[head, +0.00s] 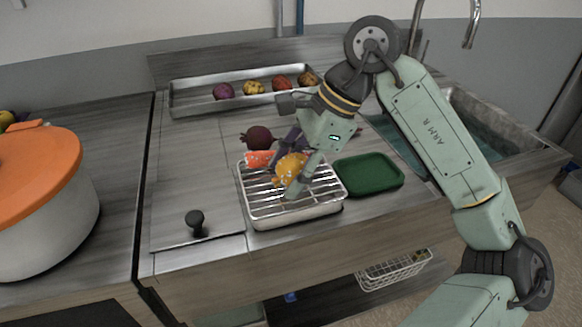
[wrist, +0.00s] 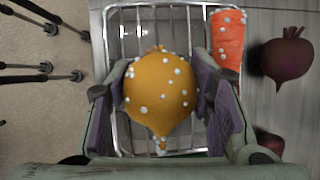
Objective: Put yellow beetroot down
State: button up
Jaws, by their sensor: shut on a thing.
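The yellow beetroot (wrist: 160,92) is orange-yellow with white specks and a pointed root. My gripper (wrist: 161,100) is shut on it, with a finger on each side. In the head view my gripper (head: 296,178) is over the wire rack tray (head: 262,205), and the beetroot (head: 291,168) shows there partly covered by a finger. The rack also shows behind the beetroot in the wrist view (wrist: 125,45). I cannot tell whether the beetroot touches the rack bars.
A dark red beetroot (head: 258,138) is behind the rack. A green tray (head: 369,174) stands right of it, empty. A long metal tray (head: 196,101) with several vegetables is at the back. A large pot (head: 45,215) stands left.

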jog(key=shift+f, duration=0.2)
jog(key=o, duration=1.2)
jog(key=shift+o, duration=0.2)
jog(key=shift+r, duration=0.15)
jog(key=shift+r, duration=0.2)
jog(key=shift+d+r, duration=0.25)
jog(key=shift+d, duration=0.05)
jog(key=b+v, duration=0.1)
jog(key=v, duration=1)
jog(key=shift+b, duration=0.4)
